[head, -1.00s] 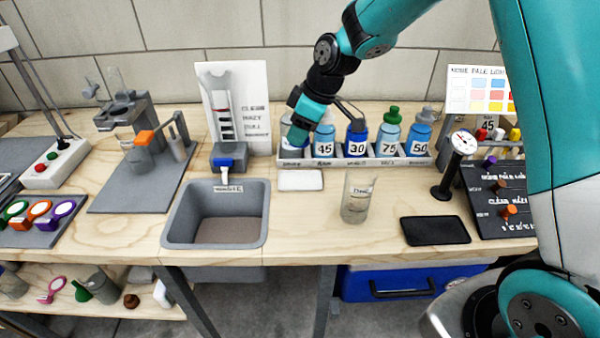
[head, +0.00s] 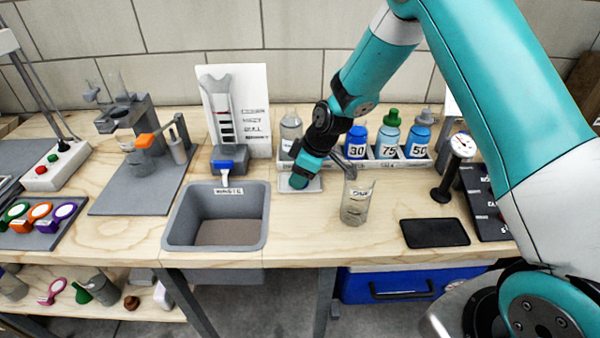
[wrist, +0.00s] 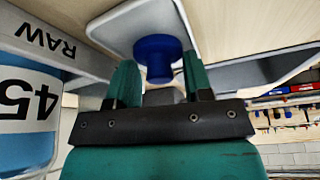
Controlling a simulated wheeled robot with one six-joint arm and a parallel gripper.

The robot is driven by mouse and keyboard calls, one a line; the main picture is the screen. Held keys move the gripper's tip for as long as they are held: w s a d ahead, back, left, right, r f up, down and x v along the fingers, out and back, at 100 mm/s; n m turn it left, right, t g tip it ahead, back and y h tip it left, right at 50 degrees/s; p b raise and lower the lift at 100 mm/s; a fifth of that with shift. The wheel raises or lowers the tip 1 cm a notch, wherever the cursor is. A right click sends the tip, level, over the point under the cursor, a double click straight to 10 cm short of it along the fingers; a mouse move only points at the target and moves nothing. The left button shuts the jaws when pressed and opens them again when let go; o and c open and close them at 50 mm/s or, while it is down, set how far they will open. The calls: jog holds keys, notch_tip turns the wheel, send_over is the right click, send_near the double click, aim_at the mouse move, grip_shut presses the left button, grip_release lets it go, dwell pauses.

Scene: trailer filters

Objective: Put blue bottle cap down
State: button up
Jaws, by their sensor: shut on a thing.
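The blue bottle cap (wrist: 158,57) is between the two green fingers of my gripper (wrist: 160,68) in the wrist view, and the gripper is shut on it. A small white tray (wrist: 125,30) is close by the cap; I cannot tell whether they touch. In the head view my gripper (head: 298,182) is low over the white tray (head: 315,185), and the cap is hidden there. A bottle labelled 45 (wrist: 28,120) stands in the rack marked RAW at the left of the wrist view; my arm covers it in the head view.
The bottle rack (head: 385,164) with bottles 30, 75 and 50 is behind and right of my gripper. A clear beaker (head: 356,203) stands to the right, near the tray. The grey sink (head: 214,215) is to the left. A black pad (head: 435,232) lies front right.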

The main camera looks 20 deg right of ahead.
jog(key=shift+f, duration=0.15)
jog(key=o, duration=0.9)
jog(key=shift+r, duration=0.35)
jog(key=v, duration=1.1)
jog(key=s+a+r+m+g, duration=0.1)
jog(key=s+a+r, duration=0.2)
jog(key=s+r, duration=0.3)
jog(key=s+a+r+m, duration=0.1)
jog(key=s+a+r, duration=0.2)
jog(key=s, duration=0.4)
jog(key=s+r, duration=0.1)
jog(key=s, duration=0.4)
jog(key=s+a+r+m+g, duration=0.1)
jog(key=s, duration=0.4)
jog(key=s+a+r+m, duration=0.1)
jog(key=s, duration=0.4)
jog(key=shift+s+y, duration=0.3)
jog(key=shift+s, duration=0.1)
